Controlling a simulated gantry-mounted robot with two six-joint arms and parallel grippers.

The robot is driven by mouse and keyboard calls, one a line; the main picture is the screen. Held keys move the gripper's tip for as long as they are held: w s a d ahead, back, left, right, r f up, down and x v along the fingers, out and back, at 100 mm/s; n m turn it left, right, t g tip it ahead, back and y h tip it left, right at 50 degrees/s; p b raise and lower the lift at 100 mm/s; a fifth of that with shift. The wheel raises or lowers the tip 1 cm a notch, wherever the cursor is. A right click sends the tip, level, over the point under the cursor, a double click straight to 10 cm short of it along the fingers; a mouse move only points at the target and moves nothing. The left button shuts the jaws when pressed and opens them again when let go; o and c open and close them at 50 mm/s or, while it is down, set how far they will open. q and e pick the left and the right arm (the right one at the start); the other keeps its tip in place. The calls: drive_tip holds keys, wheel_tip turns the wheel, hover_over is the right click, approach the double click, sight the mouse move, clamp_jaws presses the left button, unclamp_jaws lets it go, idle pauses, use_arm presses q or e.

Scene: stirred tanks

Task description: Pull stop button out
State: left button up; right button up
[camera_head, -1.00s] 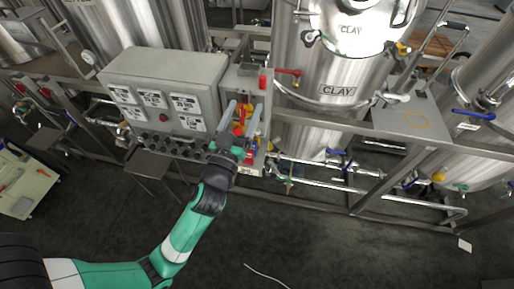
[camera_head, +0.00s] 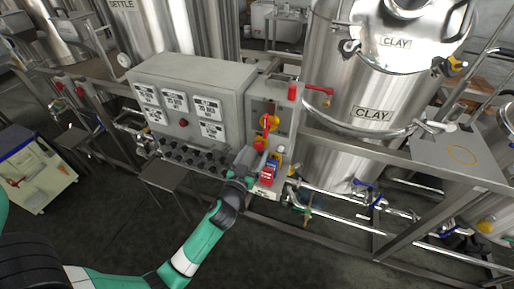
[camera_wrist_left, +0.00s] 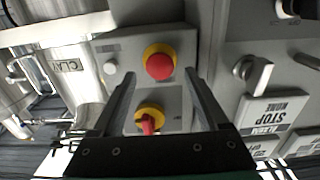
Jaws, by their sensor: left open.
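The stop button is a red mushroom head (camera_head: 259,144) on a grey panel box, below a yellow-and-red rotary switch (camera_head: 270,122). In the left wrist view, which is upside down, the stop button (camera_wrist_left: 159,64) sits on a yellow ring, with the rotary switch (camera_wrist_left: 148,122) below it in the picture. My left gripper (camera_head: 247,159) is just below and left of the button in the head view. In the wrist view my left gripper (camera_wrist_left: 160,80) is open and empty, its fingertips on either side of the button's outline. Contact cannot be told. My right gripper is not in view.
A grey control cabinet (camera_head: 190,82) with labels and several black knobs stands directly left of the panel. A red-handled valve (camera_head: 318,90) and a steel tank (camera_head: 345,95) are to the right. Pipes (camera_head: 335,201) run low along the frame.

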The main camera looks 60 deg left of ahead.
sight(260, 144)
use_arm(q)
drive_tip(key=shift+x, duration=1.4)
clamp_jaws()
